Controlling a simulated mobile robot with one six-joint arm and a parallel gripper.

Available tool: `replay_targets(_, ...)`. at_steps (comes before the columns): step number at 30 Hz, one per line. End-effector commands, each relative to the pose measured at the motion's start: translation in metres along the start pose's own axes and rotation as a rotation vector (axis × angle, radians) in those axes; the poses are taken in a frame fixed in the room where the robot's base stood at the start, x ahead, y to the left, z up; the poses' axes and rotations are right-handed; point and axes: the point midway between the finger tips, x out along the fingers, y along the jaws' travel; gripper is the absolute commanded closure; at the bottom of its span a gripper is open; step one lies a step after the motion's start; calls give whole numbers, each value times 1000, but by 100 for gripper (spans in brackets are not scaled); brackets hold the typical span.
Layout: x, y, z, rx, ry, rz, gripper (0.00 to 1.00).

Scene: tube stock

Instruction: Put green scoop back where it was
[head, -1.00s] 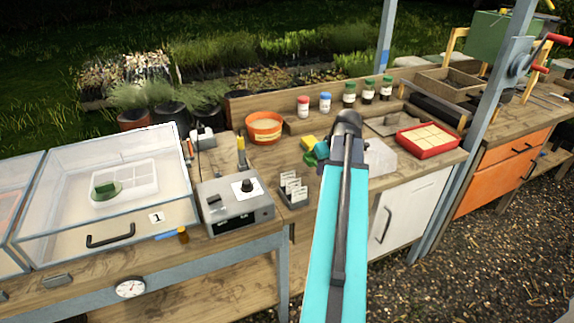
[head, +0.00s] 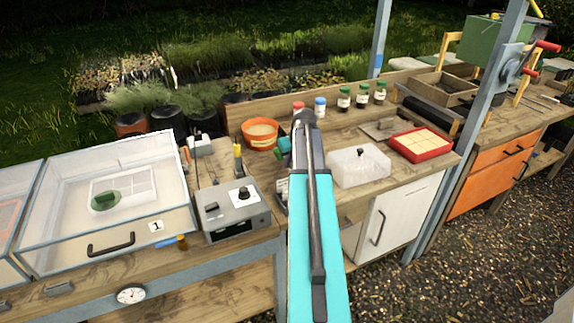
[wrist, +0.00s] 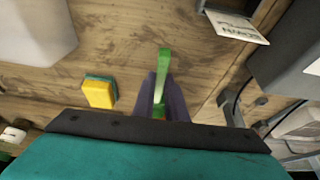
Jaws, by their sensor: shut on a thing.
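My gripper (wrist: 165,98) is shut on the green scoop (wrist: 163,72), whose narrow green part sticks out beyond the dark fingers in the wrist view. In the head view a small green part of the scoop (head: 284,143) shows left of my arm's end, beside the orange bowl (head: 262,134). The fingers hold it above the wooden bench (wrist: 135,40); the gap below cannot be judged. The rest of the scoop is hidden by the gripper and arm.
A yellow-green sponge (wrist: 98,93) lies close by. A whitish lidded box (head: 358,165) and red tray (head: 421,144) stand right. A grey control box (head: 232,220) and clear case (head: 100,235) stand left. Label cards (wrist: 238,25) and several jars (head: 343,98) are near.

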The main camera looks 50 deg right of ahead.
Motion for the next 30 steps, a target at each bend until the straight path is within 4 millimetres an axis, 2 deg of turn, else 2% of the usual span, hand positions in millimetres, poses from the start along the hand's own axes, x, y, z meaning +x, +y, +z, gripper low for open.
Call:
replay_targets(3,6,-4,-14,-1,-1,0,100)
replay_targets(8,10,-8,-19,0,0,0,100)
replay_targets(20,12,-7,-17,1,0,0,100)
replay_targets(30,36,-6,-6,2,-2,0,100)
